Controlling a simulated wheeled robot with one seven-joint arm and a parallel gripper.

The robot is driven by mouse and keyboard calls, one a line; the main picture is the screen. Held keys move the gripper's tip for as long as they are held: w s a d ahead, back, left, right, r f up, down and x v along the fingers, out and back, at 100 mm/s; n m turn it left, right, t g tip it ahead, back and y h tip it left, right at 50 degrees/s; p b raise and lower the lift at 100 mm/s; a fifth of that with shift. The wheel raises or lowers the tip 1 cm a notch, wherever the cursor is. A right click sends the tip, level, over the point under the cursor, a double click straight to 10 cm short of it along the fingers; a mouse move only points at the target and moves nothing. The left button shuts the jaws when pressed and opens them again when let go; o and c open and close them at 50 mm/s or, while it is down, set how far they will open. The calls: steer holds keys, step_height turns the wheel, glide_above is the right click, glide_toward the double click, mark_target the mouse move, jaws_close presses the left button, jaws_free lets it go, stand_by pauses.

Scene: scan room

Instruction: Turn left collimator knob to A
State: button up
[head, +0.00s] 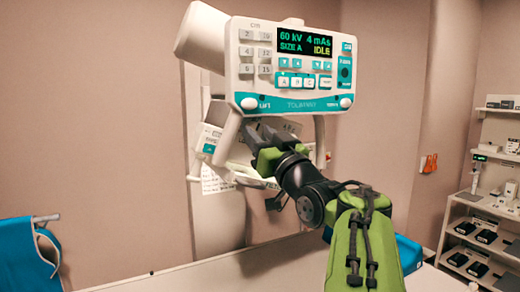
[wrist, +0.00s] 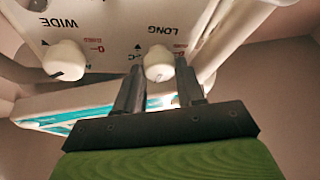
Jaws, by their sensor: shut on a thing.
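The collimator's underside shows in the wrist view with two white round knobs. One knob (wrist: 64,60) is at the left beside the word WIDE, with a dark mark on its lower edge. The other knob (wrist: 158,64) is at the right below the word LONG, with letters partly visible beside it. My gripper (wrist: 160,78) has one finger on each side of this right-hand knob and is shut on it. The knob's pointer setting cannot be read. In the head view my gripper (head: 260,132) reaches up under the console, and the knobs are hidden.
The console (head: 290,64) above my gripper reads 60 kV, 4 mAs, SIZE A, IDLE. A white tabletop (head: 215,275) spans below. Shelves (head: 480,225) with small devices stand at the right, and a blue apron (head: 28,256) hangs at the lower left.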

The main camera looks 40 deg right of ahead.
steer(key=o, duration=0.8)
steer(key=shift+c, duration=0.2)
steer(key=b+v, duration=0.5)
steer(key=v, duration=1)
steer(key=shift+s+f, duration=0.15)
steer(key=shift+s, duration=0.15)
steer(key=shift+a, duration=0.15)
